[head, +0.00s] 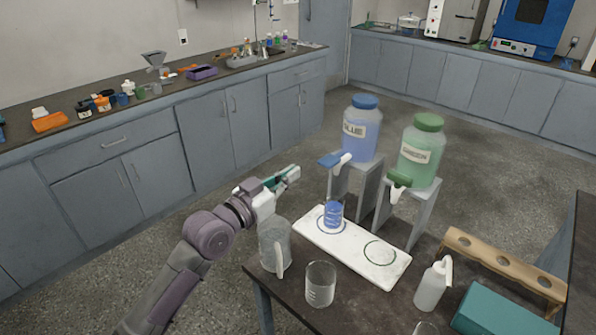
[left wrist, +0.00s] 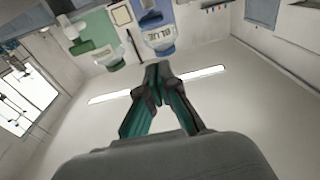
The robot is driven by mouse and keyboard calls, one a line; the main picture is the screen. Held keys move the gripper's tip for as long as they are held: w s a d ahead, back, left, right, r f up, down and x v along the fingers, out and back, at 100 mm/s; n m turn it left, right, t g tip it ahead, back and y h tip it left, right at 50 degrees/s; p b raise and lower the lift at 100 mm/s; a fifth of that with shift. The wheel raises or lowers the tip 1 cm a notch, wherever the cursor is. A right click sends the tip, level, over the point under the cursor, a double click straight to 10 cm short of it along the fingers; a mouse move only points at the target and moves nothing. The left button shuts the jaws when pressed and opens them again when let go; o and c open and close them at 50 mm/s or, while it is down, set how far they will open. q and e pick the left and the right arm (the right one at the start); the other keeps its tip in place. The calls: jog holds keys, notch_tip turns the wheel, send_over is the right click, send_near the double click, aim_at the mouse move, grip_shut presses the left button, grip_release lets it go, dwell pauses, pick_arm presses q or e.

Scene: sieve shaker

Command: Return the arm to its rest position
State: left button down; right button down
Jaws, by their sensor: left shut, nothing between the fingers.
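My left arm comes in from the left in the head view. Its gripper (head: 287,177) is raised beside the near table, left of the blue-lidded jar (head: 361,130), and touches nothing. In the left wrist view the teal fingers of the gripper (left wrist: 158,75) meet at their tips with nothing between them. The blue jar also shows in the left wrist view (left wrist: 158,38), turned upside down in that picture. My right gripper is in neither view.
A clear pitcher (head: 274,248) stands at the table's left edge, just below my gripper. A glass beaker (head: 320,284), a white board (head: 345,251) with a blue-filled beaker (head: 333,214), a green-lidded jar (head: 420,150), a squeeze bottle (head: 433,286) and a wooden rack (head: 505,263) are nearby. Open floor lies left.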

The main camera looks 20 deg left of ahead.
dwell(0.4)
pick_arm(q)
jog(key=s+d+f+g+y, duration=0.1)
jog(key=s+d+f+g, duration=0.25)
jog(key=s+f, duration=0.4)
jog(key=s+d+f+g+y, duration=0.15)
jog(key=s+f+g, duration=0.3)
jog(key=f, duration=0.55)
jog(key=s+a+f+n+g+y, duration=0.1)
jog(key=s+f+g+y, duration=0.2)
jog(key=s, duration=0.7)
jog(key=s+f+n+g+y, duration=0.1)
jog(key=s+f+g, duration=0.3)
jog(key=s, duration=0.7)
notch_tip(320, 180, down, 29)
jog(key=s, duration=0.1)
jog(key=s+a+f+g, duration=0.1)
jog(key=s+a+f, duration=0.2)
jog(key=s+f, duration=1.1)
jog(key=shift+s+a+f+g, duration=0.15)
jog(key=shift+s+f+g, duration=0.2)
jog(key=shift+s, duration=0.6)
